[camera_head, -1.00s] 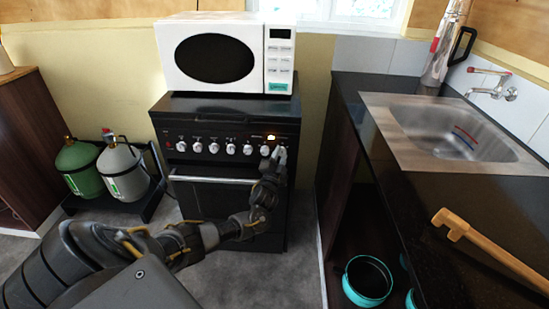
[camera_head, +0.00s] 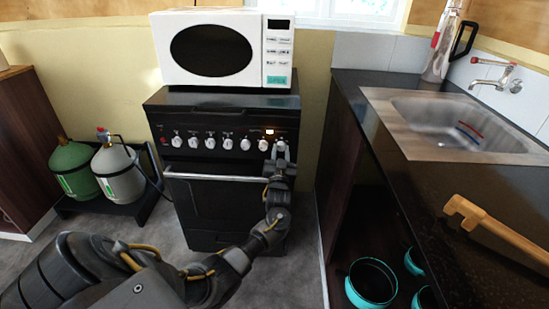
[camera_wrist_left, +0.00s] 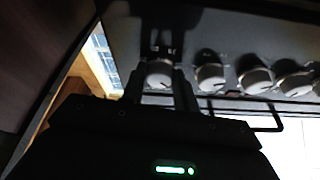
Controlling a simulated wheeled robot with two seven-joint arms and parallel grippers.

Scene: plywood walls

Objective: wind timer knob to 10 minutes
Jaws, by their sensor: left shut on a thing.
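The black stove (camera_head: 225,110) has a row of white knobs along its front panel. The timer knob (camera_wrist_left: 158,75) is taken to be the rightmost one, near a small lit orange display (camera_head: 270,132). My left gripper (camera_head: 281,150) reaches it from below and in front. In the left wrist view the fingers of my left gripper (camera_wrist_left: 165,85) stand on both sides of this knob, shut on it. In the head view the fingers cover most of the knob. Its pointer and scale are too dark and small to read. My right gripper is not in view.
The neighbouring knob (camera_head: 263,145) is close on the left. The oven handle (camera_head: 215,178) runs below the knobs. A white microwave (camera_head: 220,50) stands on the stove. A dark counter (camera_head: 345,90) with a sink (camera_head: 460,120) is at right, gas bottles (camera_head: 115,170) at left.

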